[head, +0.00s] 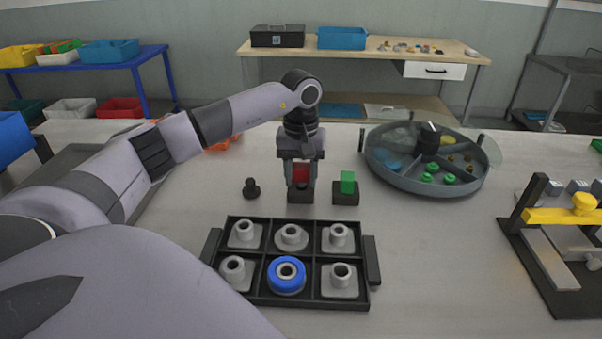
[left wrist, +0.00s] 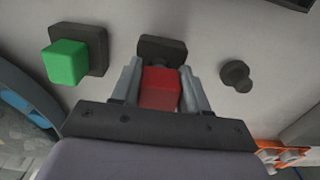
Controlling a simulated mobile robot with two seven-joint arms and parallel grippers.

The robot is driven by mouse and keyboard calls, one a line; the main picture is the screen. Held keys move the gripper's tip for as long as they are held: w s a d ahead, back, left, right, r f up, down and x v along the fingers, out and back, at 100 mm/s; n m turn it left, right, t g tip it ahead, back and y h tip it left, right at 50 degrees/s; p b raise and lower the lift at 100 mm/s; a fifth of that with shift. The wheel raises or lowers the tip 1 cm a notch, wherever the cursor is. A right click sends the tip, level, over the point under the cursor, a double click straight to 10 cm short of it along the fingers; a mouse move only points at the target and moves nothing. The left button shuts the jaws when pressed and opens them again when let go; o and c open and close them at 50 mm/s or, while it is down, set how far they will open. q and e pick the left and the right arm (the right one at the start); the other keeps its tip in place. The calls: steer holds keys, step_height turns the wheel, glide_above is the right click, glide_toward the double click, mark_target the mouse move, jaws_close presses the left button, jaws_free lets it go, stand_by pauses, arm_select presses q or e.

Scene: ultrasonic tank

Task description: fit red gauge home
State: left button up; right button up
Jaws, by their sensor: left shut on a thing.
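The red gauge (head: 300,173) is a red block between the fingers of my left gripper (head: 300,180). In the left wrist view the red gauge (left wrist: 160,89) sits between the two grey fingers (left wrist: 160,85). My left gripper is shut on it, pointing down. A dark block base (head: 300,196) is directly below or behind the red gauge; it also shows in the left wrist view (left wrist: 162,48). I cannot tell whether the gauge is seated in it. A green gauge (head: 347,182) stands in a similar dark base (head: 345,198) to the right. My right gripper is not in view.
A black tray (head: 257,294) with several grey fittings and a blue ring (head: 287,276) lies in front. A round divided tank (head: 400,182) stands to the right. A small black peg (head: 251,188) stands left of the gripper. A yellow-barred fixture (head: 560,216) is far right.

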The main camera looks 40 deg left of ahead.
mark_target(302, 168)
arm_select(q)
steer(key=shift+s+f, duration=0.1)
steer(key=shift+f, duration=0.5)
stand_by(1.3)
steer(key=o, duration=1.2)
steer(key=shift+c, duration=0.2)
step_height(302, 168, up, 8)
steer(key=shift+d+f+b, duration=0.15)
steer(key=shift+f+b, duration=0.1)
steer(key=shift+b, duration=0.25)
